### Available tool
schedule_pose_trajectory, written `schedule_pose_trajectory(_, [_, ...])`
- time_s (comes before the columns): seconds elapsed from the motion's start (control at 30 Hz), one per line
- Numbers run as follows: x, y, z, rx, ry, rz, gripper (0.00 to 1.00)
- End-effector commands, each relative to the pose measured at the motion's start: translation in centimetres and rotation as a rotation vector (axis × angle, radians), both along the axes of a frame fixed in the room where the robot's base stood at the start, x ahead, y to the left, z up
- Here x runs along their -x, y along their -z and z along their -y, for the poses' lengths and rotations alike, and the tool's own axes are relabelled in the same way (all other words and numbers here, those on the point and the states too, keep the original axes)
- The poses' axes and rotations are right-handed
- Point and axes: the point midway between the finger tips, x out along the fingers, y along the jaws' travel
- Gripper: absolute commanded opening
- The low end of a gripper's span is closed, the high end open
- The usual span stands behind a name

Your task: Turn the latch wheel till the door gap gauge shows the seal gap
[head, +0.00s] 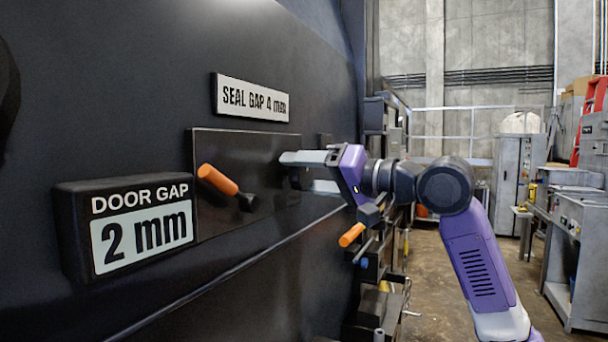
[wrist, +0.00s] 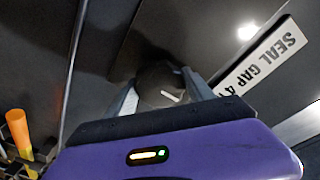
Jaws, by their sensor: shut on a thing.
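The door gap gauge (head: 142,235) reads "2 mm" on the door panel at the left of the head view. A sign (head: 251,98) above it reads "SEAL GAP 4 mm". My gripper (head: 300,173) reaches in from the right and is shut on the latch wheel. In the wrist view the latch wheel (wrist: 158,84) is a dark round knob with a short white mark, one pale finger on each side. In the head view the wheel is mostly hidden behind the fingers. The sign also shows in the wrist view (wrist: 262,62).
An orange-handled lever (head: 218,180) sticks out of the dark plate just left of my gripper. A second orange handle (head: 351,235) is below my gripper. Grey cabinets (head: 577,260) stand at the right, with open floor (head: 430,275) between.

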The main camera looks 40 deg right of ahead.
Motion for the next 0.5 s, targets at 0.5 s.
schedule_pose_trajectory(0.5, [-0.05, 0.58, 0.13, 0.298, 0.002, 0.093, 0.20])
